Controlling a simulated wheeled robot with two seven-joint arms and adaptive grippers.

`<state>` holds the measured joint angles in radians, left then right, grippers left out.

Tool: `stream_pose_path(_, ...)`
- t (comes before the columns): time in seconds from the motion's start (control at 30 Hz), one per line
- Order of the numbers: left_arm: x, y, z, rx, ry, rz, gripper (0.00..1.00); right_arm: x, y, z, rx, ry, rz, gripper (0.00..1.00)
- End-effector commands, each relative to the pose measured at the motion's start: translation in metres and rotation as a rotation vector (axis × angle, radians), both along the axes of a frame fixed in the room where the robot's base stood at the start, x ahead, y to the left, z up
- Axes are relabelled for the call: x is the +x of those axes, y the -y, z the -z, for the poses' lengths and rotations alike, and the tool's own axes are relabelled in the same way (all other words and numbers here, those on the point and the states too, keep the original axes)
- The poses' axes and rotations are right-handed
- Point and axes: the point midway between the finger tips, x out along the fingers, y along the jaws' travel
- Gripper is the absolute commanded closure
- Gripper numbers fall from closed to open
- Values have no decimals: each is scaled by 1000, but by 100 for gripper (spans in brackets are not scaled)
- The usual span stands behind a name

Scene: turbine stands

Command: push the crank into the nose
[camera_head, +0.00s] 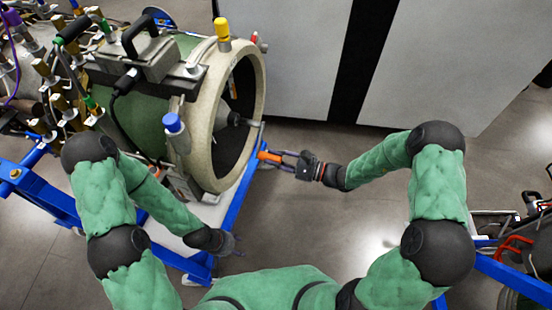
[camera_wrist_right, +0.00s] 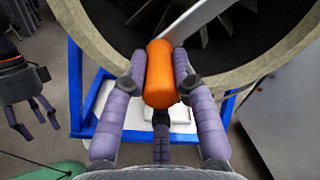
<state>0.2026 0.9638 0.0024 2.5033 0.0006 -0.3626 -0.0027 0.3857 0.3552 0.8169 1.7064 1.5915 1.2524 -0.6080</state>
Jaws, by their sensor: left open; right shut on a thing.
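The crank's orange handle (camera_head: 269,157) is held by my right gripper (camera_head: 285,162), just outside the turbine's open front. In the right wrist view the orange handle (camera_wrist_right: 160,75) stands between the purple fingers of my right gripper (camera_wrist_right: 160,85). A flat grey crank arm (camera_wrist_right: 197,18) runs from behind it up into the opening. The nose (camera_head: 224,116) is a grey cone inside the ring. The crank reaches close in front of it; I cannot tell how deep its end sits. My left gripper (camera_head: 238,244) is open and empty, low beside the blue stand.
The turbine's pale ring (camera_head: 208,125) surrounds the opening, close to the crank. A blue stand frame (camera_head: 238,205) lies below. Grey cabinets (camera_head: 290,60) stand behind. Bare floor (camera_head: 330,215) is free between my arms. Another blue stand (camera_head: 512,280) is at the right.

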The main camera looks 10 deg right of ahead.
Motion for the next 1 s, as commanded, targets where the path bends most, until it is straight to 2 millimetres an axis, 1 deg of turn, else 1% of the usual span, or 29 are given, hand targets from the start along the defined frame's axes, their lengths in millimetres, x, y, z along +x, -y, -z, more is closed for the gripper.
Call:
stream_pose_path(0.1, 0, 0, 0, 0, 0, 0, 48, 3, -5, -3, 2, 7, -4, 100)
stream_pose_path(0.37, 0, 0, 0, 0, 0, 0, 48, 3, -5, -3, 3, 8, -4, 100)
stream_pose_path(0.4, 0, 0, 0, 0, 0, 0, 48, 3, -5, -3, 3, 8, -4, 69)
stream_pose_path(0.5, 0, 0, 0, 0, 0, 0, 48, 3, -5, -3, 2, 8, -5, 44)
stream_pose_path(0.73, 0, 0, 0, 0, 0, 0, 48, 2, -4, -2, 1, 4, -3, 44)
stream_pose_path(0.77, 0, 0, 0, 0, 0, 0, 48, 2, -4, -1, 1, 3, -3, 39)
stream_pose_path(0.8, 0, 0, 0, 0, 0, 0, 48, 2, -4, -1, 1, 2, -3, 37)
stream_pose_path(1.0, 0, 0, 0, 0, 0, 0, 48, 2, -4, -1, 0, 1, -2, 37)
